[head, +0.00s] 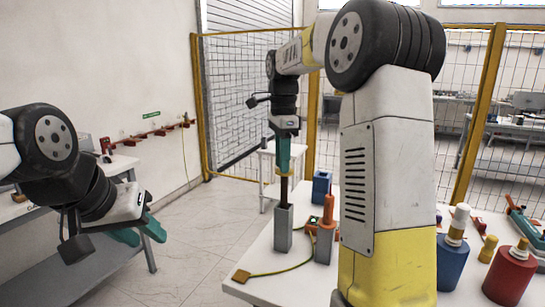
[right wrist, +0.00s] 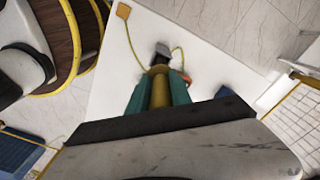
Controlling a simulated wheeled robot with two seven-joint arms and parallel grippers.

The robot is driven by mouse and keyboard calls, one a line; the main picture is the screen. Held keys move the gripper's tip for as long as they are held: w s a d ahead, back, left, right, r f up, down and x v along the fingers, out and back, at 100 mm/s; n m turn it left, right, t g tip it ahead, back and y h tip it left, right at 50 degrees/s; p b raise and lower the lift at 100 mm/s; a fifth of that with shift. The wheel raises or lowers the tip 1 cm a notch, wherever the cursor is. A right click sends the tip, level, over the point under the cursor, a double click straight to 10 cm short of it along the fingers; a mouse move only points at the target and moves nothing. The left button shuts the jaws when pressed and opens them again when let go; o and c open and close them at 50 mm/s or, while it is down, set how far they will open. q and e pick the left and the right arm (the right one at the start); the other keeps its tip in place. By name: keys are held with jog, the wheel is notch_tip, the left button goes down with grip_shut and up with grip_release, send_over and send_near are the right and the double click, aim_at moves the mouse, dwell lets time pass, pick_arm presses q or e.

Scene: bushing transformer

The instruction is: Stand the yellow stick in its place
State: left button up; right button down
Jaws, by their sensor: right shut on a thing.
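My right gripper (head: 284,165) points straight down over the near left part of the white table. Its teal fingers are shut on the yellow stick (right wrist: 160,92), which shows between them in the right wrist view. In the head view, a dark brown lower part (head: 284,190) hangs upright below the fingers. It meets the top of a grey square post (head: 283,230); I cannot tell how far it is inside. My left gripper (head: 140,232) is empty at the left, away from the table, with its teal fingers apart.
A yellow cable (head: 272,272) lies on the white table (head: 262,290). Blue (head: 451,262) and red (head: 510,275) bushings stand to the right.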

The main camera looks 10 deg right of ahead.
aim_at(282, 193)
jog(key=shift+f, duration=5.25)
jog(key=c, duration=1.1)
grip_release()
